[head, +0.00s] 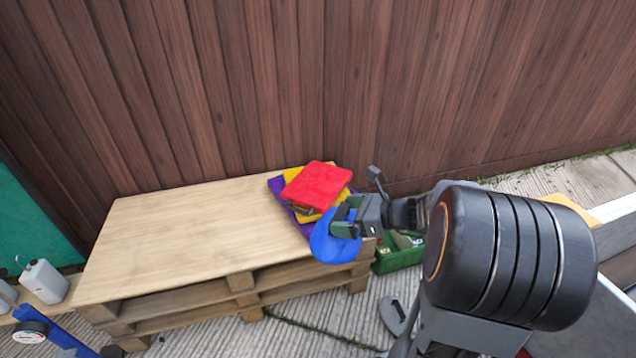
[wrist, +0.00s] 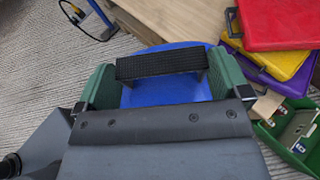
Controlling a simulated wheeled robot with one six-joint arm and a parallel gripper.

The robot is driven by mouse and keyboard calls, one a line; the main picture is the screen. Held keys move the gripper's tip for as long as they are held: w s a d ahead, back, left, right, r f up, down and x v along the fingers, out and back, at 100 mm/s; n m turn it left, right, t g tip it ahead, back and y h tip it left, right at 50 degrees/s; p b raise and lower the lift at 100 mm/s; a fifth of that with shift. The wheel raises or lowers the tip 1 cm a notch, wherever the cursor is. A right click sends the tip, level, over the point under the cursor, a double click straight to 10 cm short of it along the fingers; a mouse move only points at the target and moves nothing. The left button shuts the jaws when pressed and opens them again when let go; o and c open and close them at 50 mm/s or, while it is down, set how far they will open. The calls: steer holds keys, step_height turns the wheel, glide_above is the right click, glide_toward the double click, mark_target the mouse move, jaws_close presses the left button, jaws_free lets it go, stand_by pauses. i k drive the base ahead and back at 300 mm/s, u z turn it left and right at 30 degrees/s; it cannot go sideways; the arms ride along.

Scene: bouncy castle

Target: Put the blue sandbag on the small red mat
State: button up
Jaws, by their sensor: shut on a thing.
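The blue sandbag (head: 329,244) hangs from my gripper (head: 352,222), in front of the pallet's right end in the head view. In the wrist view, the sandbag (wrist: 168,92) lies between the green fingers (wrist: 160,75), with a black ribbed strip across it. My gripper is shut on it. The small red mat (head: 318,184) lies on top of a stack, up and left of my gripper in the head view. It also shows at the top right of the wrist view (wrist: 280,22). Its top is bare. The underside of the sandbag is hidden.
A yellow mat (head: 343,195) and a purple mat (head: 275,185) lie under the red one, on the wooden pallet table (head: 180,235). A green crate (head: 398,262) stands right of the pallet. A brown fence (head: 230,80) rises behind. The tabletop left of the stack is clear.

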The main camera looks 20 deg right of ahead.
mark_target(317, 181)
steer(key=i, duration=1)
